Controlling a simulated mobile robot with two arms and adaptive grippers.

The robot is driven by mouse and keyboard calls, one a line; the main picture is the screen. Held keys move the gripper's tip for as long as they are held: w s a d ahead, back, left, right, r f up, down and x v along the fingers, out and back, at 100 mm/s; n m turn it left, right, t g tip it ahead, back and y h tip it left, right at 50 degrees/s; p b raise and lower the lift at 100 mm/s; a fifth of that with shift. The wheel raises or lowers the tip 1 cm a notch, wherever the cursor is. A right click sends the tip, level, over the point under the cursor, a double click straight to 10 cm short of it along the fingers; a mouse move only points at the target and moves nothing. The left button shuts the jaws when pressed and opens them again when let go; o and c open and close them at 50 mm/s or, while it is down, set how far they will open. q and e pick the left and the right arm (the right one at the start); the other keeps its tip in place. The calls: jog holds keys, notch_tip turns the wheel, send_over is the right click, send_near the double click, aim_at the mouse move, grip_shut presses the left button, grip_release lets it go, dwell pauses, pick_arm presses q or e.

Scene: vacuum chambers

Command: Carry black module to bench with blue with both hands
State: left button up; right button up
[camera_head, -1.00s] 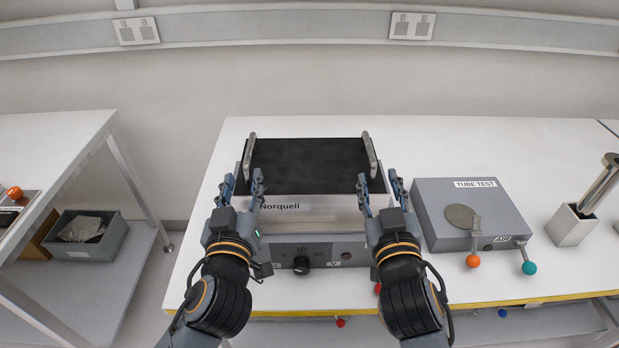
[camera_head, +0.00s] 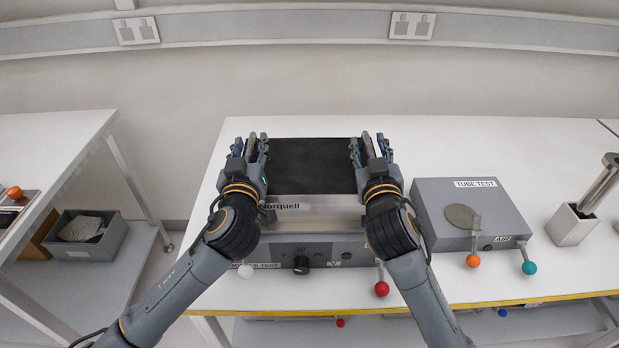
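The black module (camera_head: 313,165) is a flat black-topped box with a pale front marked "Norquell". It sits on a grey unit with a dial (camera_head: 302,262) on the white bench with a yellow front edge (camera_head: 480,304). A grey bar handle stands at each side of the top. My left gripper (camera_head: 250,147) is open, its fingers on either side of the left handle. My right gripper (camera_head: 369,147) is open, its fingers on either side of the right handle. The fingers partly hide both handles; contact cannot be told. No bench marked with blue is clearly visible.
A grey "TUBE TEST" box (camera_head: 460,205) with orange and teal knobs stands right of the module. A metal tube in a pale holder (camera_head: 571,222) is further right. Another white table (camera_head: 50,140) is at the left, across a gap, with a grey bin (camera_head: 105,238) on its lower shelf.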

pick_arm(q)
grip_shut()
pick_arm(e)
grip_shut()
